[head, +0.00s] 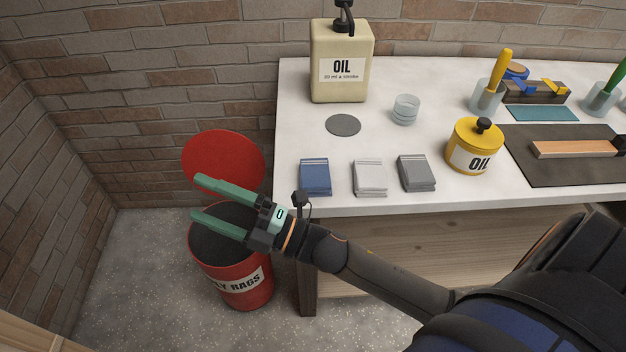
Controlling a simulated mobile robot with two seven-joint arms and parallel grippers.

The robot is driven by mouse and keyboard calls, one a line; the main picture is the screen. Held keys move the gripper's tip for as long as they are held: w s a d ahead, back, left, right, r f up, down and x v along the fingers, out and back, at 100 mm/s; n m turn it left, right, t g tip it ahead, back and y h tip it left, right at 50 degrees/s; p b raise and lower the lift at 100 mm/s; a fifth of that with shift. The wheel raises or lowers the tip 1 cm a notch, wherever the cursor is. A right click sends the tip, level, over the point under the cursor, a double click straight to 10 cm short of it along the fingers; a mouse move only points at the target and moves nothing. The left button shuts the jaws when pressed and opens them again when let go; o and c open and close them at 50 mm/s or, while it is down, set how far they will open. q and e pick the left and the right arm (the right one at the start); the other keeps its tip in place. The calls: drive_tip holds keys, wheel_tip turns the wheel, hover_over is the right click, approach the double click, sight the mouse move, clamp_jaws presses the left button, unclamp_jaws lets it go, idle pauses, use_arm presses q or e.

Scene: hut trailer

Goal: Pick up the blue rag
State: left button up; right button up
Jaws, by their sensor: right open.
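The blue rag (315,177) lies folded on the white table near its front left corner, leftmost in a row of three rags. My right gripper (197,199) is open and empty, with green fingers pointing left. It is over the red bin, left of the table edge and apart from the blue rag. The blue rag is fully in view. My left gripper is not in view.
A white rag (369,178) and a grey rag (416,172) lie right of the blue one. Behind are a grey disc (343,125), an oil jug (341,62) and a glass cup (405,110). A yellow oil can (474,147) stands right. The red bin (243,289) has its lid (225,156) raised.

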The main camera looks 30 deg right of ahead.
drive_tip(key=s+a+r+n+g+y, duration=0.25)
drive_tip(key=n+g, duration=0.25)
drive_tip(key=n, duration=0.3)
drive_tip(key=s+a+r+n+g+y, duration=0.25)
drive_tip(key=n+g+y, duration=0.2)
drive_tip(key=n, duration=0.35)
drive_tip(key=n+g+h+b, duration=0.3)
drive_tip(key=n+h+b, duration=0.1)
drive_tip(key=n+h, duration=2.05)
approach(315, 168)
drive_tip(key=shift+w+d+f+n+t+y, duration=0.1)
drive_tip(key=shift+d+f+n+t+y, duration=0.1)
drive_tip(key=shift+d+f, duration=0.3)
drive_tip(key=shift+w+d+f+n+t+y, duration=0.15)
drive_tip(key=shift+d+f, duration=0.1)
drive_tip(key=shift+f, duration=0.4)
drive_tip(key=x, duration=0.3)
drive_tip(key=p+x, duration=0.1)
drive_tip(key=x, duration=0.1)
drive_tip(key=shift+a+f, duration=0.15)
drive_tip(key=shift+f, duration=0.3)
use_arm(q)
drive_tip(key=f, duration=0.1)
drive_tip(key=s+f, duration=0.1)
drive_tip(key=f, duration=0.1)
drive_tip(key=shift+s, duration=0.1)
